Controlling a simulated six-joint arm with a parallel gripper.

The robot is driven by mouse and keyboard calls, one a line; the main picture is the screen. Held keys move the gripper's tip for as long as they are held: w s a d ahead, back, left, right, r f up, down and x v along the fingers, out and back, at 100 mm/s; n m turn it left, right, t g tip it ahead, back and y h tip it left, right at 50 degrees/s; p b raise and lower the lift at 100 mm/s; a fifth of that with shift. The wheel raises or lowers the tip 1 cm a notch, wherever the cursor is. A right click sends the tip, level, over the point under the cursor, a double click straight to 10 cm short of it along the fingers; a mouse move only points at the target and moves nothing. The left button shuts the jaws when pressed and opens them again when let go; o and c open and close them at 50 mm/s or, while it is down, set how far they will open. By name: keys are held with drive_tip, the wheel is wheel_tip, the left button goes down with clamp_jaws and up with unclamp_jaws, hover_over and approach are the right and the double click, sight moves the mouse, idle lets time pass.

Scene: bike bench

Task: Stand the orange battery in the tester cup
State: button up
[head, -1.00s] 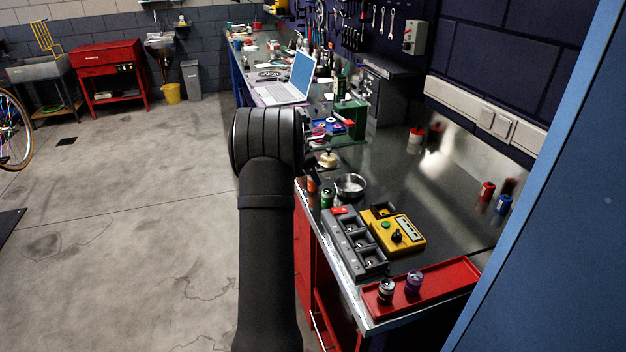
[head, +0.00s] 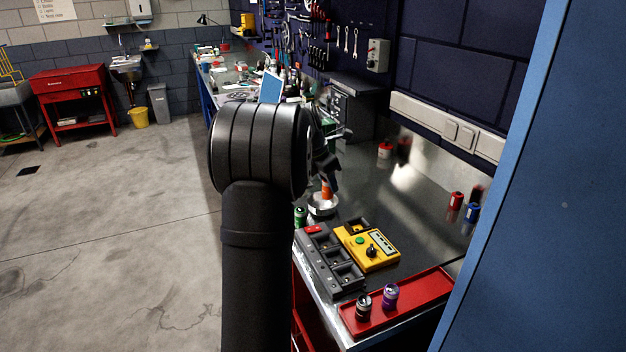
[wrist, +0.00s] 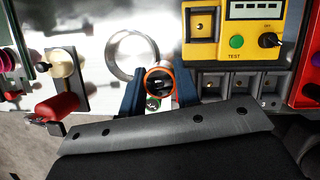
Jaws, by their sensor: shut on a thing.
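The orange battery (head: 327,193) is held upright in my gripper (head: 326,180), near the metal bowl in the head view. In the wrist view the blue fingers of my gripper (wrist: 160,88) are shut on both sides of the orange battery (wrist: 159,70), seen end-on. The yellow tester (head: 373,250) lies on the bench to the right of the battery in the head view. Its square cup (head: 357,227) is at its far end; the cup (wrist: 203,22) looks empty in the wrist view. The battery is apart from the tester.
The metal bowl (head: 321,209) and a green battery (head: 300,217) are close to my gripper. A grey tray of slots (head: 332,265) lies beside the tester. A red tray (head: 410,304) bears a dark battery (head: 363,304) and a purple one (head: 390,295). Bare bench lies behind the tester.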

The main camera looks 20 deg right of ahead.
drive_tip(key=s+d+f+n+t, duration=0.1)
drive_tip(key=s+d+f+n, duration=0.2)
drive_tip(key=s+d, duration=0.4)
drive_tip(key=shift+y, duration=0.3)
drive_tip(key=shift+w+a+f, duration=0.1)
drive_tip(key=shift+f, duration=1.25)
drive_tip(key=shift+w+a+f, duration=0.1)
drive_tip(key=shift+f, duration=1.2)
drive_tip(key=shift+f, duration=0.55)
drive_tip(key=o, duration=0.8)
drive_tip(key=shift+r, duration=0.1)
drive_tip(key=v, duration=1)
drive_tip(key=shift+s+a+r, duration=0.25)
drive_tip(key=shift+r, duration=0.05)
